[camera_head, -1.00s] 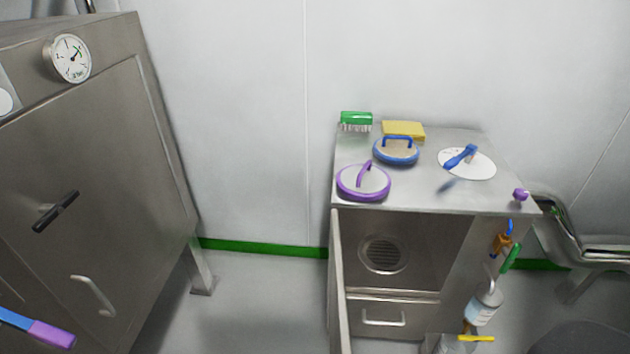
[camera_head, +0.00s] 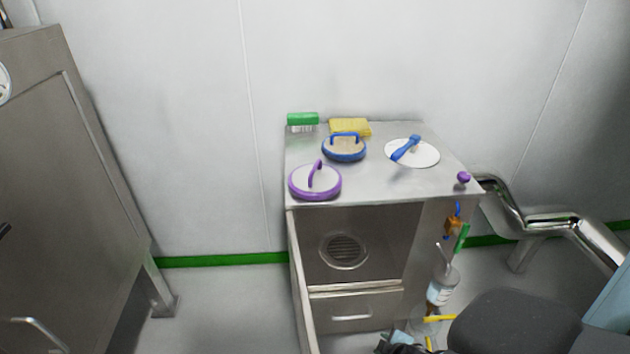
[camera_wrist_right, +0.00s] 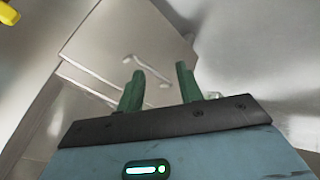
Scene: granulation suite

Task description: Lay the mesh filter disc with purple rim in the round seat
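The mesh filter disc with purple rim (camera_head: 328,191) lies on the steel cabinet top at its front left corner, a purple handle standing across its pale face. A round slatted recess (camera_head: 344,251), which looks like the round seat, shows inside the open compartment below; nothing covers it. My right gripper (camera_wrist_right: 160,72) is open, with two green fingers apart and nothing between them in the right wrist view. A drawer front with a bar handle lies beyond the fingers. My left gripper is not in view.
On the cabinet top (camera_head: 385,185) are a blue-rimmed disc (camera_head: 344,155), a white disc (camera_head: 425,155) with a blue handle, a green brush (camera_head: 303,119), a yellow block (camera_head: 350,126) and a purple knob (camera_head: 463,178). An open door (camera_head: 300,290) stands at the compartment's left. A bottle (camera_head: 442,287) hangs right.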

